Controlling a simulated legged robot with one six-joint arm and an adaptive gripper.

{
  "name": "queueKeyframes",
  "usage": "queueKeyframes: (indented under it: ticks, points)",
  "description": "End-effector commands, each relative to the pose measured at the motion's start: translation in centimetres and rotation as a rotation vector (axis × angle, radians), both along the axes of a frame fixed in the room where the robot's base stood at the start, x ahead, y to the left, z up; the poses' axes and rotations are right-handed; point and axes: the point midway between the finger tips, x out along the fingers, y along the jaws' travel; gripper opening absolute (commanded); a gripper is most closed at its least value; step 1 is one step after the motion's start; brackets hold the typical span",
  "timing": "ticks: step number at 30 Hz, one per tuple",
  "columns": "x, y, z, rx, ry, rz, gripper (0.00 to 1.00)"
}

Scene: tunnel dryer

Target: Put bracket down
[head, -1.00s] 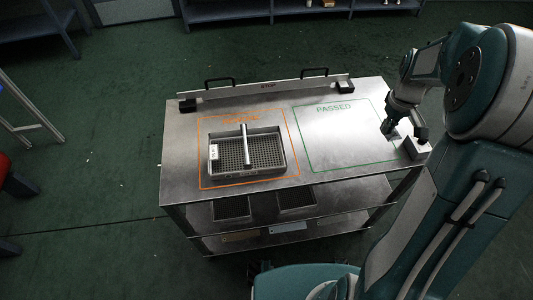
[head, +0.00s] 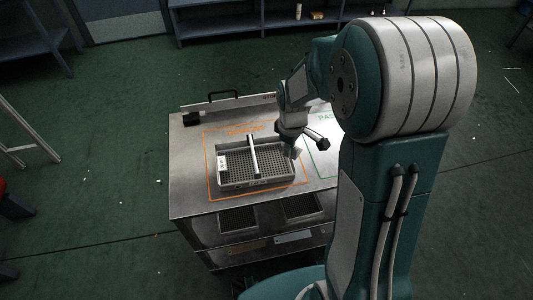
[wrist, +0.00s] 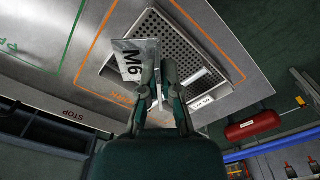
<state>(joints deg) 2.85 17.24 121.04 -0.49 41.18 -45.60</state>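The bracket (wrist: 127,62) is a grey metal plate marked M6. In the wrist view it sits at the tips of my gripper (wrist: 158,72), whose fingers are closed on it. Behind it is a perforated grey tray (wrist: 232,96), so the bracket appears held over or near the tray. In the head view my gripper (head: 294,152) is at the right end of the tray (head: 257,185). The bracket is hard to make out there. The tray has a light bar across its middle and a white label at its left.
The metal cart top (head: 190,165) has an orange outline (head: 209,180) around the tray and a green PASSED outline (head: 318,155) to the right, partly hidden by my arm. A raised STOP bar (wrist: 50,104) runs along the back edge. Lower shelves hold more trays (head: 238,219).

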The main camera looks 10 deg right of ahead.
Motion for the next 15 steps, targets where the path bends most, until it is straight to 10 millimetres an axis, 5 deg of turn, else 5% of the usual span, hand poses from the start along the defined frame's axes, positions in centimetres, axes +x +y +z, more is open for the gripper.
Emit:
queueKeyframes:
  ticks: [7, 15]
  points:
    - [4.8, 2.3, -2.3, -0.006, 0.002, 0.003, 0.00]
    - [7.9, 3.2, -6.4, -0.003, 0.002, 0.000, 0.00]
